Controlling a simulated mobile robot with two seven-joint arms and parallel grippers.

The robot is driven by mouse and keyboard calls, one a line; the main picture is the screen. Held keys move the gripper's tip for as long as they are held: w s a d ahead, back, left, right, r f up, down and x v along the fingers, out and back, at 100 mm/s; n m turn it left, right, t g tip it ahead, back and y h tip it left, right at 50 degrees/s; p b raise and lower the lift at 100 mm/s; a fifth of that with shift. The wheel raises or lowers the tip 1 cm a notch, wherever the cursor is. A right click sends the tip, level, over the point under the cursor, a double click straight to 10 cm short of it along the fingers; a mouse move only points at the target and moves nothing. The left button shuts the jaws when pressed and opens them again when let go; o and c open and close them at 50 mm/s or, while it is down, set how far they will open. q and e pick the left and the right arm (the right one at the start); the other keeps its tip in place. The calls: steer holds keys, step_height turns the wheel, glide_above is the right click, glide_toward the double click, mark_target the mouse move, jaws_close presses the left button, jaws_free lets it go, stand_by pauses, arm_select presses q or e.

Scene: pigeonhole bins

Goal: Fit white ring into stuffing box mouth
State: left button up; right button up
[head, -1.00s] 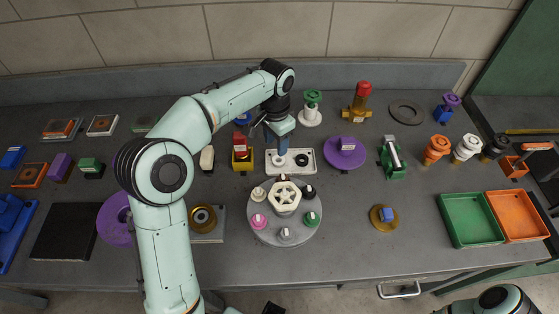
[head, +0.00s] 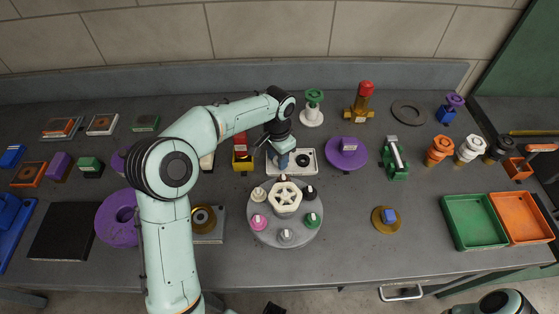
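My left gripper (head: 282,158) points down over the left part of a white plate (head: 308,170) at the middle of the bench. Its fingers look bluish, and their gap is too small to make out. The plate has a dark round spot (head: 302,159) to the right of the fingers. The left part, where a small white round piece showed earlier, is now covered by the gripper. I cannot tell if that piece is the white ring or if it is held. A brass-coloured round part with a dark bore (head: 203,219), possibly the stuffing box, sits on a grey plate nearer the front.
A round grey turntable (head: 267,237) with several coloured knobs stands in front of the white plate. A purple disc (head: 346,153) is right of it, a yellow-and-red block (head: 241,155) left. Green (head: 472,222) and orange (head: 520,216) trays lie at right.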

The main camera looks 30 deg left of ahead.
arm_select(q)
steer(key=shift+c, duration=0.7)
steer(key=shift+r, duration=0.1)
